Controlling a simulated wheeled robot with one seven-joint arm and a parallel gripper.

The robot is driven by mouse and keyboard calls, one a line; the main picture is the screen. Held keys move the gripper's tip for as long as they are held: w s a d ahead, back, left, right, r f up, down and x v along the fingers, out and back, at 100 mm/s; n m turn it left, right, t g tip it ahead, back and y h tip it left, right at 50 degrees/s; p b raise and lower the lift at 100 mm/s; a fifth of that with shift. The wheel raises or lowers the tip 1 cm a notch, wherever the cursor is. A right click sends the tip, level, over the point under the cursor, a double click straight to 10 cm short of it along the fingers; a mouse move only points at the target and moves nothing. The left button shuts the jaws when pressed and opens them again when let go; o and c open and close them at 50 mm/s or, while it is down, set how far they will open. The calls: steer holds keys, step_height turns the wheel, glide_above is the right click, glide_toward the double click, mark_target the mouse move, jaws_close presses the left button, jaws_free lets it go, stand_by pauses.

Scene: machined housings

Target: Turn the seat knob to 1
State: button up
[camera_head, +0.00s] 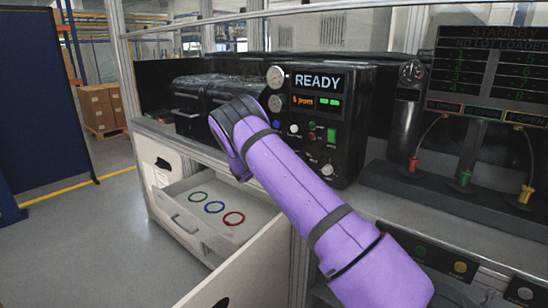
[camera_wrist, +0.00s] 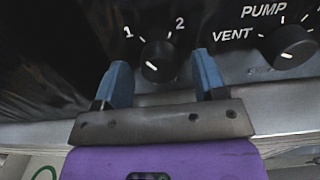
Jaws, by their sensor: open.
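A round black knob (camera_wrist: 160,60) with a white mark shows in the wrist view, with a printed 1 at its upper left and a 2 at its upper right. Its white mark sits low on the face; I cannot tell firmly which number it points at. No "seat" label is readable. My gripper (camera_wrist: 160,64) is open, its blue fingers on either side of this knob, with visible gaps and no clear contact. In the head view my arm hides the gripper and this knob. The black control panel (camera_head: 343,110) there shows a lit READY display (camera_head: 318,81).
A second black knob (camera_wrist: 290,46), labelled VENT and PUMP, is right of my fingers. In the head view, an open drawer (camera_head: 190,236) with coloured rings juts out below the bench. Gauges (camera_head: 276,77) sit on the panel's left edge. A black cylinder (camera_head: 404,130) stands right of the panel.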

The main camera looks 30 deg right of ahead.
steer(key=v, duration=1)
steer(key=shift+a, duration=0.25)
steer(key=shift+s, duration=0.1)
steer(key=s+r+m+g+y, duration=0.35)
steer(key=s+r+m, duration=0.45)
steer(key=s, duration=0.4)
steer(key=s+r+m+g+y, duration=0.2)
steer(key=s+r+m+y, duration=0.3)
steer(key=s+r, duration=0.65)
steer(key=s+a+r+m+t+y, duration=0.1)
steer(key=s+a+m+y, duration=0.1)
steer(key=s, duration=0.8)
steer(key=s+a+r+m+t+y, duration=0.2)
steer(key=s+a, duration=0.4)
steer(key=s, duration=0.4)
steer(key=s+a+r+m+t+y, duration=0.1)
steer(key=s+a+m+y, duration=0.3)
steer(key=s, duration=0.7)
steer(key=shift+r+m+t, duration=0.2)
steer(key=shift+m+t, duration=0.15)
steer(key=shift+m, duration=0.25)
steer(key=shift+s+a+y, duration=0.1)
steer(key=shift+y, duration=0.15)
